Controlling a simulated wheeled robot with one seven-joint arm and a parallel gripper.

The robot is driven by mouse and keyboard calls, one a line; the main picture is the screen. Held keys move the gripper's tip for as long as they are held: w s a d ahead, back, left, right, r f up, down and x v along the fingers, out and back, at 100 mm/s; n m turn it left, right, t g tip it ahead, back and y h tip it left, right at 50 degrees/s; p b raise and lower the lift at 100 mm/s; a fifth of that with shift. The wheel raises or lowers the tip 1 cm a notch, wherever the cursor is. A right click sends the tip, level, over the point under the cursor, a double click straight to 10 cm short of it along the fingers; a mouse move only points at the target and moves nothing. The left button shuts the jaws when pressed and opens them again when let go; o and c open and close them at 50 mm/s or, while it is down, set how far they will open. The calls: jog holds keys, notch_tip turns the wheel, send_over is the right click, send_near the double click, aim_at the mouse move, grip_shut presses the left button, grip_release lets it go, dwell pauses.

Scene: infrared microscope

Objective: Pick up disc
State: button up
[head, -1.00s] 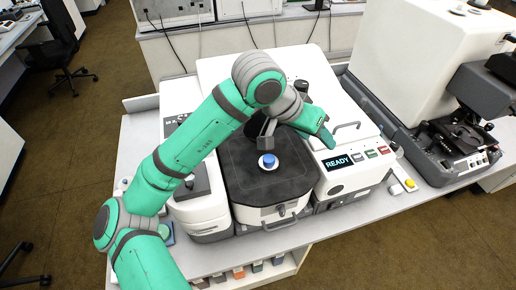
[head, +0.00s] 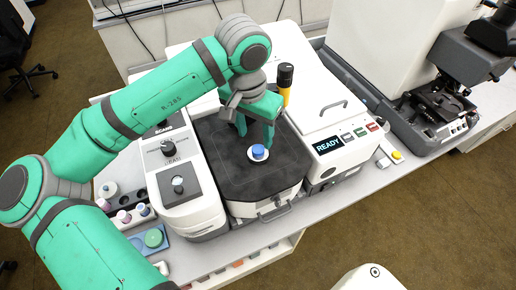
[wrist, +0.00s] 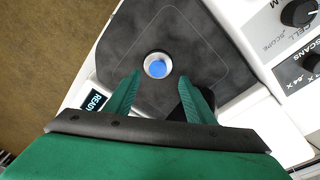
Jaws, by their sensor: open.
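A small disc-like piece (head: 258,153), with a white rim and a blue raised top, rests on the dark grey platform (head: 228,178) of the instrument. It also shows in the wrist view (wrist: 157,66), just beyond my fingertips. My gripper (head: 255,137) points down over the platform, close behind the piece. Its green fingers (wrist: 160,79) are apart, with nothing held between them. The piece lies roughly centred ahead of the gap; I cannot tell the exact height of the fingers above it.
A knobbed panel (head: 178,186) is to the left. A green round piece (head: 153,238) lies on a blue tray at the lower left.

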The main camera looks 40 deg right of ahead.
aim_at(258, 149)
jog(key=shift+a+f, duration=0.15)
jog(key=shift+f, duration=0.45)
jog(key=f, duration=0.2)
jog(key=d+f, duration=0.1)
jog(key=f, duration=0.1)
jog(key=shift+s+f, duration=0.1)
jog(key=shift+s, duration=0.1)
jog(key=shift+w, duration=0.1)
jog(key=c, duration=1.1)
